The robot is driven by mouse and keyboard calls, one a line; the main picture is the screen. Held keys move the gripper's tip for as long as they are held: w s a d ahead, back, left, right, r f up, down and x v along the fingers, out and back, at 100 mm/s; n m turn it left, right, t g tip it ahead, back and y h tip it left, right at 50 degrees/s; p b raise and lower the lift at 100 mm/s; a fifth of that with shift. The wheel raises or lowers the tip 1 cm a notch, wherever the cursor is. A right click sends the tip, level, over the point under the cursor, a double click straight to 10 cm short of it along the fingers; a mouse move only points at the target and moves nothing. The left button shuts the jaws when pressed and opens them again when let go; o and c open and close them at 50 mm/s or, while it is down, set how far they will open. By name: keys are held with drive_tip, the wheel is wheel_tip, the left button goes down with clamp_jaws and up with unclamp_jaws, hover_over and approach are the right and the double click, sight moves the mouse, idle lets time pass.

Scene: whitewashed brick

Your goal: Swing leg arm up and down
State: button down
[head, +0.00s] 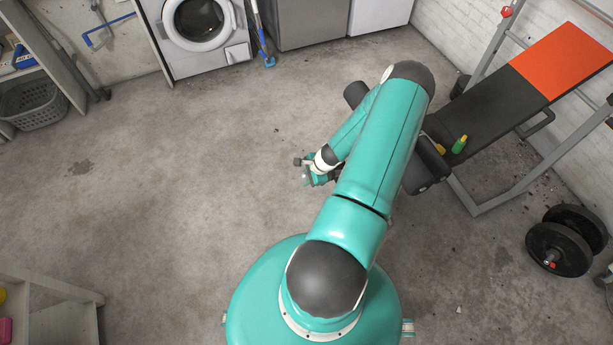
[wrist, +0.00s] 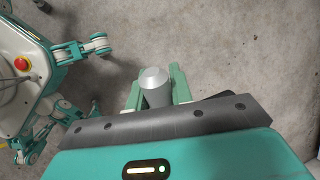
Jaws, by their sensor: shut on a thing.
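The weight bench (head: 480,115) stands at the right, with a black and orange pad on a grey frame. Dark foam rollers, one at its near end (head: 420,178) and one left of my arm (head: 356,95), show around my arm, which hides most of the leg arm. My gripper (wrist: 157,88) is shut on a grey metal tube end (wrist: 153,78), with one green finger on each side of it. I take this tube to be part of the leg arm. In the head view my wrist (head: 318,170) is low, left of the bench.
A small green bottle (head: 459,144) lies or stands on the bench pad. Dumbbell weights (head: 558,250) lie on the floor at the right. A washing machine (head: 200,30) is at the back, shelves at the left. The floor at left is clear.

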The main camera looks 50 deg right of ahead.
drive_tip(key=s+d+f+g+h, duration=0.1)
drive_tip(key=d+f+h, duration=0.1)
drive_tip(key=f, duration=0.5)
drive_tip(key=s+d+f+g+h, duration=0.1)
drive_tip(key=s+d+f+h, duration=0.1)
drive_tip(key=f, duration=0.6)
drive_tip(key=shift+d+n+g+h, duration=0.3)
drive_tip(key=shift+d+n, duration=0.1)
drive_tip(key=shift+d, duration=0.25)
drive_tip(key=shift+s+d+f, duration=0.1)
drive_tip(key=shift+s+f, duration=0.05)
drive_tip(key=c, duration=1.2)
unclamp_jaws()
drive_tip(key=shift+c, duration=0.2)
drive_tip(key=v, duration=1.3)
drive_tip(key=shift+r, duration=0.35)
